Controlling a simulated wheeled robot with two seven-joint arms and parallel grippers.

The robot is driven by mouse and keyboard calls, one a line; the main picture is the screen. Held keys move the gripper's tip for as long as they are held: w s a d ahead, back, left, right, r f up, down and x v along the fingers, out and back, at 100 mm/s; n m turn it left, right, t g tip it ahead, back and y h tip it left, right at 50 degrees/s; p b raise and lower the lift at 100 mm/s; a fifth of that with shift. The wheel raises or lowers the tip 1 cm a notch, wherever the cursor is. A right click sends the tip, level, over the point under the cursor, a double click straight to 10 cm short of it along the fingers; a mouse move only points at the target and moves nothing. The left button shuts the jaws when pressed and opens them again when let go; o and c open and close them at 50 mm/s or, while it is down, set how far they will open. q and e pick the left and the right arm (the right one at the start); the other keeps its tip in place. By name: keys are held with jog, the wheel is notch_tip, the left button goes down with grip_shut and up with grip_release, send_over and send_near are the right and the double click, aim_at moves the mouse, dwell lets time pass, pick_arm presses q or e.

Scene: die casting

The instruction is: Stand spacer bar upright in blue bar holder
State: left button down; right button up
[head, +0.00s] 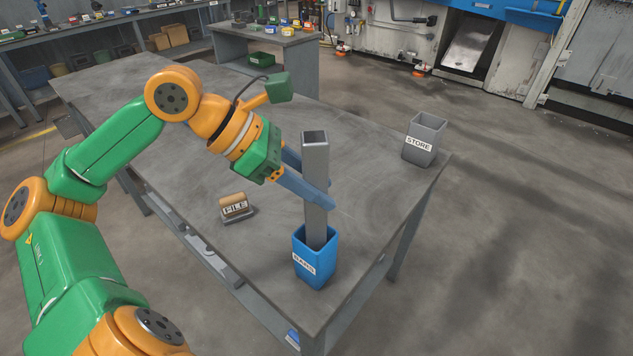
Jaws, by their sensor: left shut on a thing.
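The spacer bar (315,163) is a grey square metal bar, standing about upright. Its lower end is inside the blue bar holder (317,268), which has a white label and stands near the table's front right edge. The holder's walls hide the bar's bottom, so I cannot tell whether it rests on the floor of the holder. My left gripper (318,193) is shut on the bar above the holder's rim, with its fingers coming in from the left. My right gripper does not show.
A grey holder labelled STORE (425,140) stands at the table's far right corner. A block labelled FILE (235,207) lies left of the blue holder. The grey table (180,180) is otherwise mostly clear. A smaller bench (262,38) with small items stands behind.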

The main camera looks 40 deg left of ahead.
pick_arm(q)
jog(key=shift+c, duration=1.8)
grip_release()
jog(key=b+v, duration=0.1)
jog(key=v, duration=0.6)
